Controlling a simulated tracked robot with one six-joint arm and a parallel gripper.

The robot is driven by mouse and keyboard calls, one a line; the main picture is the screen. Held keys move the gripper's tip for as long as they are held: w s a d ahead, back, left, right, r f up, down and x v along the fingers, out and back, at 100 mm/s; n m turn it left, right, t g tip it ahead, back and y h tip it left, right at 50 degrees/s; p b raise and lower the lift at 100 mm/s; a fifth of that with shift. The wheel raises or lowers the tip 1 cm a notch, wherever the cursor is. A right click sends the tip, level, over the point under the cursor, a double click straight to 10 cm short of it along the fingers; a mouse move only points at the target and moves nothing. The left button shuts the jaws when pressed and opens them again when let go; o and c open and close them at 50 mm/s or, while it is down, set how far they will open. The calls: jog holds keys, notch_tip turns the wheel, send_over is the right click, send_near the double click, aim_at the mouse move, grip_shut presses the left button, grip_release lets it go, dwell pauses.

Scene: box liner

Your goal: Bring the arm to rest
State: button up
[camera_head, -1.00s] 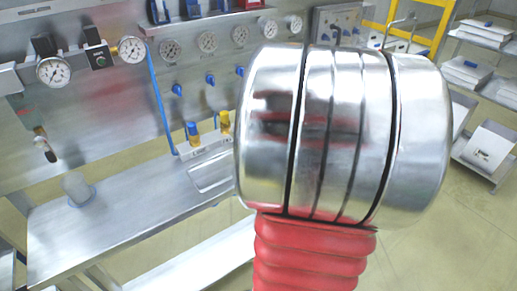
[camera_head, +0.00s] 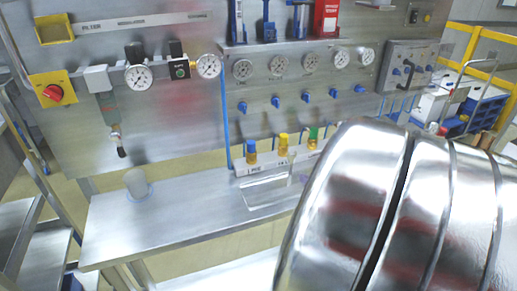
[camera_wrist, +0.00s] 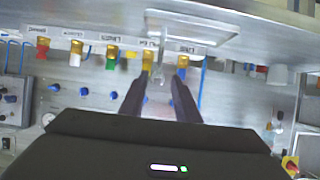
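My gripper (camera_wrist: 160,84) shows in the wrist view with its two dark fingers apart. I see nothing held between them. Its tips point towards a white labelled rack with coloured caps, and the gap to it is hard to judge. In the head view a large shiny metal part of my own arm (camera_head: 400,215) fills the lower right, and the gripper itself is not seen there.
A steel bench (camera_head: 165,222) stands below an upright panel with gauges and blue knobs. The white rack (camera_head: 262,163) holds several coloured caps on the bench, near my arm in the picture. A pale cup (camera_head: 137,183) stands on the left of the bench. A yellow rail (camera_head: 490,45) is at the right.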

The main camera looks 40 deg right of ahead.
dwell(0.4)
jog(key=w+a+r+n+h, duration=0.2)
jog(key=w+a+r+n, duration=0.1)
jog(key=w+a+r, duration=0.7)
jog(key=s+a+f+g+y, duration=0.2)
jog(key=s+a, duration=0.5)
jog(key=a, duration=0.4)
jog(key=s+a+f+g+y, duration=0.3)
jog(key=s+a, duration=0.4)
jog(key=a, duration=0.5)
jog(key=shift+f+g+y, duration=0.3)
jog(key=shift+g, duration=0.6)
